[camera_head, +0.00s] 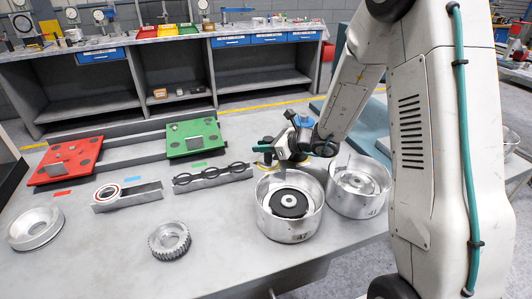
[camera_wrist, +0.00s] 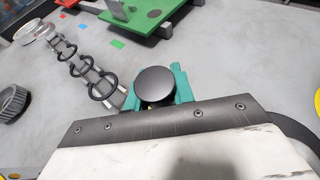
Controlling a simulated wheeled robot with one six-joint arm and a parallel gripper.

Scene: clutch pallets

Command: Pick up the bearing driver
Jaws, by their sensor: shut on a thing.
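The rest of the driver is hidden behind the gripper body in the wrist view. In the head view the driver is too small and dark to make out clearly among the fingers.
Two metal drums (camera_head: 288,229) stand below and right of my gripper; the left holds a black disc. A rack with black rings (camera_head: 212,177), a bearing rack (camera_head: 127,196), a gear (camera_head: 169,241), a metal ring (camera_head: 36,229), and red (camera_head: 68,162) and green (camera_head: 193,138) plates lie leftward.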

